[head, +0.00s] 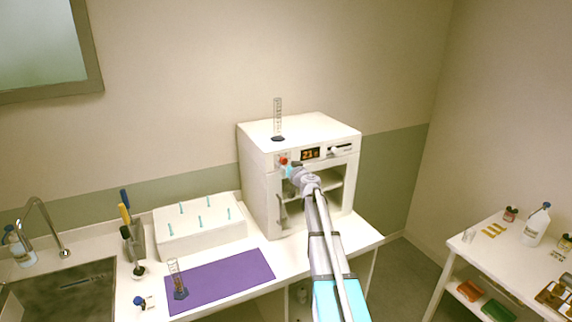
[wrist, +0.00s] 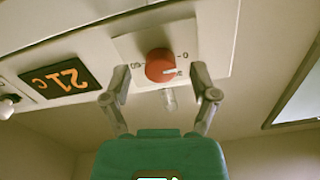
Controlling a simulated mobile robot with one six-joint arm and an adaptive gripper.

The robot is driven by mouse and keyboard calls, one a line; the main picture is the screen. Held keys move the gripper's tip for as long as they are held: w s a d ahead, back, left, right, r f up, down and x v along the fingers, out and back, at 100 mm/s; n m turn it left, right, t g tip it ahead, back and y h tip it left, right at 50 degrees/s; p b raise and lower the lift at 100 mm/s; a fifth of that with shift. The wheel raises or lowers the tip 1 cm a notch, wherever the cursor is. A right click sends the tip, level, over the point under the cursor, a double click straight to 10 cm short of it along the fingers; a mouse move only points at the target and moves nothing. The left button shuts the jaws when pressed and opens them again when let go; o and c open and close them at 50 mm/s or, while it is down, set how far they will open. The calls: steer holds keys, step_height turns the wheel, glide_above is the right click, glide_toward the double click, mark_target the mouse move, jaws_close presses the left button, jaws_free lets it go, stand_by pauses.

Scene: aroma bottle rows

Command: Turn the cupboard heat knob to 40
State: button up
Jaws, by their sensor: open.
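The white cupboard (head: 258,190) stands on the counter, its front facing me. Its red heat knob (wrist: 160,66) sits on a pale plate in the wrist view, with a white pointer mark and small printed figures around it. The knob also shows in the head view (head: 283,160). The display (wrist: 60,80) appears upside down in the wrist view and reads 21 c; it also shows in the head view (head: 310,153). My gripper (wrist: 163,82) is open, with one finger on each side of the knob. I cannot tell whether the fingers touch it.
A glass cylinder (head: 278,117) stands on top of the cupboard. A white rack with teal pegs (head: 200,238) and a purple mat (head: 218,280) lie to the left. A side table (head: 480,250) stands at right.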

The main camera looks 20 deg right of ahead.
steer(key=shift+w, duration=0.45)
steer(key=shift+c, duration=0.2)
jaws_close()
